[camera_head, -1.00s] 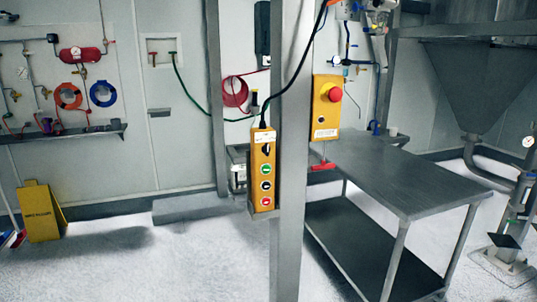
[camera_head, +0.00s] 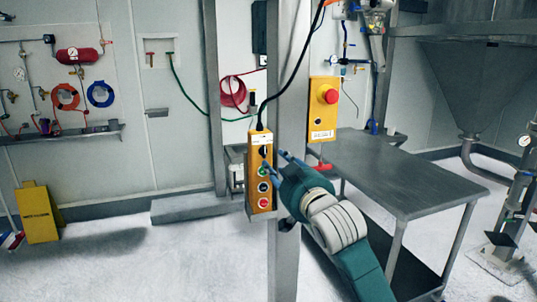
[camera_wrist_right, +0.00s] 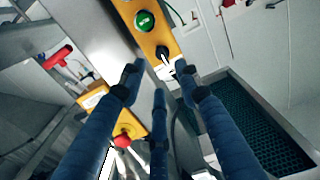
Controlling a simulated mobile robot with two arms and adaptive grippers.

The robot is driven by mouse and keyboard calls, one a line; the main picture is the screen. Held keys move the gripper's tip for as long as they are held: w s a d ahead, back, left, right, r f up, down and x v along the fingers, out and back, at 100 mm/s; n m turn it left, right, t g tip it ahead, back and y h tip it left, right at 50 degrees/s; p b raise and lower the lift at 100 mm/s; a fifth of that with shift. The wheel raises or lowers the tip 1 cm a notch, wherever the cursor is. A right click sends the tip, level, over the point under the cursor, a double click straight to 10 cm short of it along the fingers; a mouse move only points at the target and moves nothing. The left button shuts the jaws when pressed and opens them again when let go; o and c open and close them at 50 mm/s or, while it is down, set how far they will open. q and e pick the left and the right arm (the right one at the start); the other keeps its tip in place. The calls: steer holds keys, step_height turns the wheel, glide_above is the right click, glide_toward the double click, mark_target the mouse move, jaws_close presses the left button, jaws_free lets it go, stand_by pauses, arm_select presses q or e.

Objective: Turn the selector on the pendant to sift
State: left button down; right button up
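The yellow pendant (camera_head: 254,187) hangs on the grey post, upright, with a column of controls. My right gripper (camera_head: 276,162) reaches in from the lower right, fingers pointing at the selector. In the wrist view my right gripper (camera_wrist_right: 157,78) has its blue fingers spread apart, holding nothing. Contact with the selector cannot be told. My left gripper is out of view.
The grey post (camera_head: 287,240) stands right beside the pendant. A yellow box with a red mushroom button (camera_head: 331,97) is on the post's right. A steel table (camera_head: 400,170) stands behind my right arm. The floor left of the post is open.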

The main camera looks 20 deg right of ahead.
mark_target(266, 153)
steer(key=w, duration=0.4)
steer(key=w+p, duration=0.1)
steer(key=w, duration=0.3)
steer(key=shift+a, duration=0.2)
steer(key=shift+c, duration=0.5)
jaws_close()
